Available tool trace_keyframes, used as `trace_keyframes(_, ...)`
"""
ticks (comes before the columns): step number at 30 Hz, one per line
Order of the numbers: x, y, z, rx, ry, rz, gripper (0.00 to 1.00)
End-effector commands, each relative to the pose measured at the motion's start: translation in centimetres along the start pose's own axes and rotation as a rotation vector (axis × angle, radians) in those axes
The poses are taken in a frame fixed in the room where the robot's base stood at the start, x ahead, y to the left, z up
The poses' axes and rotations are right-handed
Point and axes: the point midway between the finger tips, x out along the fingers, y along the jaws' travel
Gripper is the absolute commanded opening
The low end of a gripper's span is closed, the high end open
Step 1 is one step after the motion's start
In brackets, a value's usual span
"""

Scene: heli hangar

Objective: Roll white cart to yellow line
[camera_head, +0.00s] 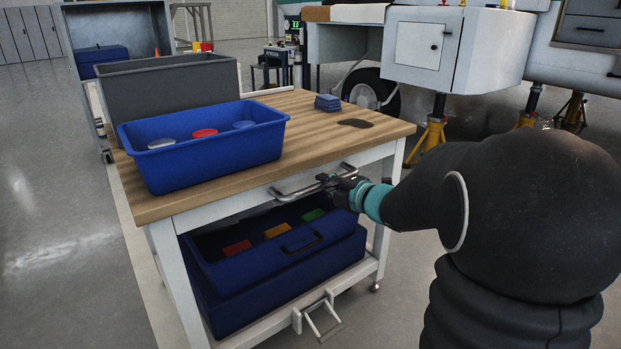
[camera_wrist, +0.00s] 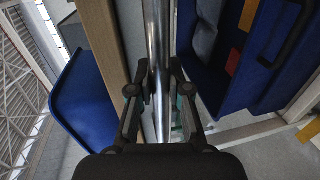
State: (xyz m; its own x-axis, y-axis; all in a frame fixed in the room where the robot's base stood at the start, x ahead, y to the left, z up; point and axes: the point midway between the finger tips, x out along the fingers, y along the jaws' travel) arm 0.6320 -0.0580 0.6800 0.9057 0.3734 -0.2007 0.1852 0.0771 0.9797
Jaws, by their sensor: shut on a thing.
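The white cart (camera_head: 393,160) has a wooden top and a metal push handle (camera_head: 296,190) on its near side. My gripper (camera_head: 335,180) is at the right part of this handle. In the wrist view, the handle (camera_wrist: 157,40) runs between the two fingers of my gripper (camera_wrist: 160,92), which is shut on it. A pale, cream-coloured floor line (camera_head: 140,265) runs along the cart's left side and passes partly behind it. I cannot tell whether it is the yellow line. No strongly yellow line shows on the visible floor.
A blue bin (camera_head: 222,160), a grey bin (camera_head: 165,90) and blue cloths (camera_head: 327,102) are on the cart top. A grey cabinet (camera_head: 140,30) and yellow jack stands (camera_head: 433,135) stand behind. Floor at left is clear.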

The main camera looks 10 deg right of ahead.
Motion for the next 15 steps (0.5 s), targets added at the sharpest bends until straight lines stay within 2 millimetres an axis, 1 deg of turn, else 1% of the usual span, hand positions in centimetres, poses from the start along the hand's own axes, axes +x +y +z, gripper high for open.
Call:
trace_keyframes(1, -0.9, -0.5, -0.1, 0.001, 0.0, -0.004, 0.0)
trace_keyframes(6, -2.8, -0.8, -0.1, 0.001, 0.001, -0.003, 0.0)
trace_keyframes(10, -3.5, -1.0, -0.1, 0.0, 0.003, -0.004, 0.0)
trace_keyframes(15, -3.8, -1.1, -0.1, 0.001, 0.004, -0.004, 0.0)
